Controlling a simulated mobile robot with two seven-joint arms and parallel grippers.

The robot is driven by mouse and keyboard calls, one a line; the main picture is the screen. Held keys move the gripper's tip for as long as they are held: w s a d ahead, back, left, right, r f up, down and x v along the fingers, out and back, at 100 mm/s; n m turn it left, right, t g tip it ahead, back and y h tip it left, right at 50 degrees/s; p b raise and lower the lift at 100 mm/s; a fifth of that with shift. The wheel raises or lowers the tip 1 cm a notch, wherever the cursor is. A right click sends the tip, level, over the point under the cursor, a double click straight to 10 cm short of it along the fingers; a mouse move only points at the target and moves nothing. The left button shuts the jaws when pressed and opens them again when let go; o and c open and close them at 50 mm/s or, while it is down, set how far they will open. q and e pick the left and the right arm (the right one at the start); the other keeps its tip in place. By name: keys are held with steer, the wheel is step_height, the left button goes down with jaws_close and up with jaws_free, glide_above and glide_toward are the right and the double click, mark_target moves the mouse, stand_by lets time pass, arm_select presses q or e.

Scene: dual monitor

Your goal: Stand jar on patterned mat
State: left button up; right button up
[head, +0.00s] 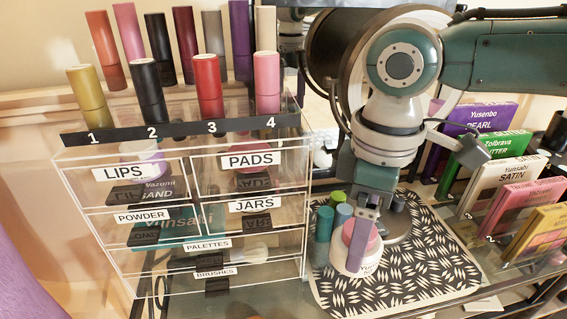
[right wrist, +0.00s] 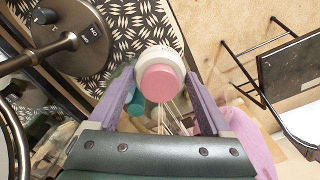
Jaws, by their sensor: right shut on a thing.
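The jar (head: 343,258) is white with a pink lid. My right gripper (head: 359,258) is shut on it from above, with one purple finger across its front in the head view. In the right wrist view, the jar (right wrist: 160,78) sits between the two fingertips (right wrist: 159,74), lid toward the camera. The black-and-cream patterned mat (head: 425,275) lies on the glass top. In the head view the jar appears over the mat's left part. I cannot tell whether its base touches the mat. My left gripper is not in view.
Green and blue bottles (head: 325,222) stand just left of and behind the jar. A round mirror's dark base (head: 398,228) stands at the mat's back. A clear labelled drawer unit (head: 215,225) with lipsticks is at left. Colored palettes (head: 505,185) stand at right. The mat's front right is clear.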

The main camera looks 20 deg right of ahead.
steer(key=shift+f, duration=0.55)
steer(key=o, duration=1.3)
step_height(320, 180, up, 13)
steer(key=p, duration=0.2)
steer(key=s+a+f+t+y, duration=0.1)
steer(key=s+a+f+y, duration=0.1)
steer(key=s+a+f, duration=0.3)
steer(key=s+a+f+t+y, duration=0.1)
steer(key=s+a+f, duration=0.15)
steer(key=a, duration=0.45)
steer(key=s+d+m+h, duration=0.1)
steer(key=s+d+m, duration=0.1)
steer(key=d, duration=0.1)
steer(key=s+d+f+m+t+h, duration=0.1)
steer(key=s+d+m, duration=0.1)
steer(key=s+d, duration=0.1)
steer(key=s+d+m, duration=0.2)
steer(key=s, duration=0.1)
steer(key=shift+s+d+f+m+t+h, duration=0.15)
steer(key=shift+s+d+m+t+h, duration=0.15)
steer(key=shift+d+h, duration=0.1)
